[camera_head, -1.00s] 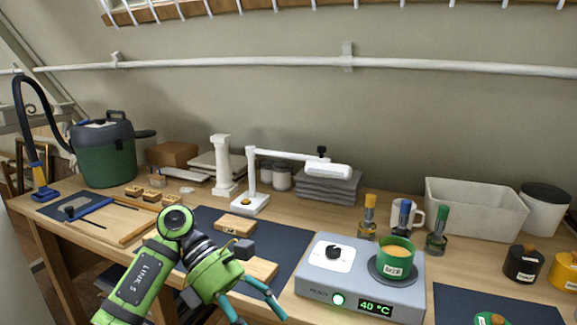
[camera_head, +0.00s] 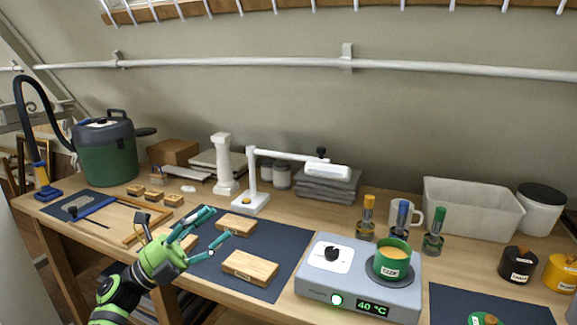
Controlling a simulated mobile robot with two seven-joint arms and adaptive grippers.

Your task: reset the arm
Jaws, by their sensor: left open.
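My left arm comes in from the bottom left, green and black. My left gripper (camera_head: 219,224) is open, its two teal fingers spread and pointing right. Nothing shows between the fingertips. It is over the left part of a dark blue mat (camera_head: 290,237), near two light wooden blocks: one block (camera_head: 236,225) lies just beyond the fingertips in the picture, and a larger block (camera_head: 250,268) lies lower right. The hand partly hides another wooden piece (camera_head: 187,242). My right gripper is not in view.
A grey hot plate (camera_head: 318,285) reading 40 °C carries a green cup (camera_head: 393,259). Several small bottles, a white mug (camera_head: 414,216) and a pale bin (camera_head: 470,208) stand behind. A white lamp (camera_head: 251,201) stands behind the mat. A green pot (camera_head: 106,160) is at the left.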

